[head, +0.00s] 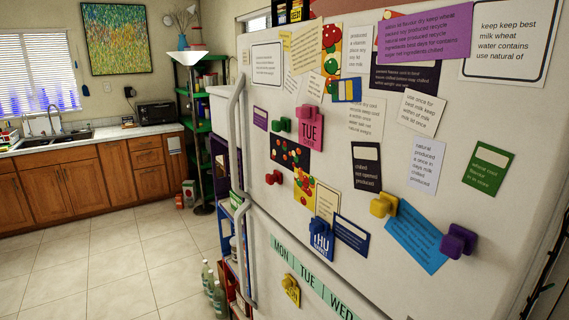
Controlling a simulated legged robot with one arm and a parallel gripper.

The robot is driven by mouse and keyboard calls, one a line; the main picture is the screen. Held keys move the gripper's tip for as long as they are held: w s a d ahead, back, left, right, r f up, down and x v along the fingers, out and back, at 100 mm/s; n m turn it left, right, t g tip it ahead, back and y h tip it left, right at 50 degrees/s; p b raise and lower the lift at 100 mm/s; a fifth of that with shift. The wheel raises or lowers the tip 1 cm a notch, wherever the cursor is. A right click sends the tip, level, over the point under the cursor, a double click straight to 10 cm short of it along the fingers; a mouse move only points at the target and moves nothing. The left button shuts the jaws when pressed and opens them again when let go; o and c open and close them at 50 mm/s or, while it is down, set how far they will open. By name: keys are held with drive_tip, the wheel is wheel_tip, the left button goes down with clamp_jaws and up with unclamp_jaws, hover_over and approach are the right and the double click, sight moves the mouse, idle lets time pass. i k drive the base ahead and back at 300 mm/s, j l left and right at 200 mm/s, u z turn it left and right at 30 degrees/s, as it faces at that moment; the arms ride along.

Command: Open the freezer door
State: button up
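A white fridge-freezer (400,90) fills the right half of the head view, close to me and seen at an angle. It has an upper door (262,165) and a lower door (265,270), with a slanting seam between them. Both doors look shut. A long pale upper handle (236,130) runs down the left edge of the upper door. A similar lower handle (240,250) runs down the left edge of the lower door. I cannot tell from labels which door is the freezer. My gripper is not in view.
Magnets and paper cards cover the doors. Green shelves (184,105) stand behind the fridge's left side, with bottles (212,285) on the floor near the lower door. Wooden cabinets (80,180) with a sink line the far left. The tiled floor (110,260) between is clear.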

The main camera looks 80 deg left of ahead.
sight(457, 111)
drive_tip(key=u, duration=2.6)
drive_tip(key=i+j, duration=0.05)
